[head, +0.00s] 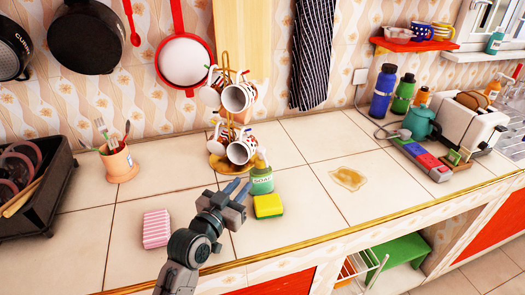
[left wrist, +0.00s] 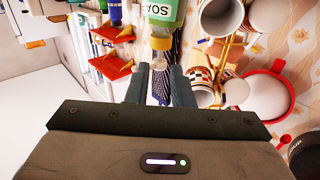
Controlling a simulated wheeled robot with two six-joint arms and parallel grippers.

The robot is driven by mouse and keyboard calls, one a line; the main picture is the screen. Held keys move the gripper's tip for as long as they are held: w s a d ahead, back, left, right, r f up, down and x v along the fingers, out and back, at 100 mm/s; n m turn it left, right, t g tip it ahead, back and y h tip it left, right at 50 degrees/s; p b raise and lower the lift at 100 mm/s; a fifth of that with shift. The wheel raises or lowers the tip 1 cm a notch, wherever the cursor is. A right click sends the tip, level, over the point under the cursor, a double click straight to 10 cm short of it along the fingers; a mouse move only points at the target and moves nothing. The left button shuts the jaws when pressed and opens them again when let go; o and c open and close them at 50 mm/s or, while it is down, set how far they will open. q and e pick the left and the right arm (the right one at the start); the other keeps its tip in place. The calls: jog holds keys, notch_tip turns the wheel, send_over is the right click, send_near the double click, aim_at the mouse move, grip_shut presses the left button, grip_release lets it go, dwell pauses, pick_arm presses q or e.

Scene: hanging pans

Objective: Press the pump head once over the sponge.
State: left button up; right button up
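The yellow sponge (head: 268,207) with a green layer lies just in front of the bottle. My left gripper (head: 237,188) is just left of the bottle, above the counter, with its fingers apart and nothing held. In the left wrist view the bottle (left wrist: 160,12) appears upside down, and its pump head (left wrist: 159,63) shows in line with the gap between my fingers. Contact cannot be told. My right gripper is not in view.
A mug tree (head: 225,120) with several mugs stands close behind the bottle. A pink striped cloth (head: 157,228) lies to the left. A brown spill (head: 348,178) is on the clear counter to the right. A utensil pot (head: 119,164) stands at the left.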

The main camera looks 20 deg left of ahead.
pick_arm(q)
grip_shut()
dwell(1.4)
